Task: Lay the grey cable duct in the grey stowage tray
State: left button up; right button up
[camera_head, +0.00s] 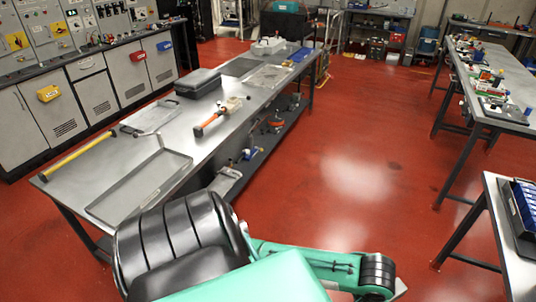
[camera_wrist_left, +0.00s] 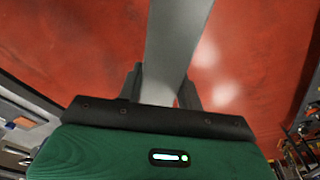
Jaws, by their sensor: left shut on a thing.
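The grey cable duct (camera_wrist_left: 176,40) is a long flat pale grey bar in the left wrist view, running from between my fingers to the top edge. My left gripper (camera_wrist_left: 162,92) is shut on it, with one dark finger on each side. Red floor shows behind the duct. The grey stowage tray (camera_head: 142,188) is a shallow, empty rectangle at the near end of the long steel table in the head view. My left fingers cannot be made out in the head view, where my teal and black arm fills the bottom. My right gripper is not in view.
The steel table (camera_head: 103,170) also holds a yellow bar (camera_head: 78,157), a black case (camera_head: 198,83) and an orange-handled tool (camera_head: 212,122). A lower shelf (camera_head: 262,146) carries small items. Benches stand at the right (camera_head: 487,100). Open red floor (camera_head: 350,165) lies between.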

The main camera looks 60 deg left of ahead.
aim_at(144, 184)
jog(key=k+j+u, duration=0.2)
jog(key=j, duration=0.25)
jog(key=k+j+u, duration=0.15)
jog(key=j, duration=0.35)
jog(key=k+j+u, duration=0.2)
jog(key=j, duration=0.3)
jog(key=j+u, duration=0.2)
jog(key=j, duration=1)
jog(key=k+j, duration=0.15)
jog(key=j, duration=1.3)
jog(key=k, duration=0.05)
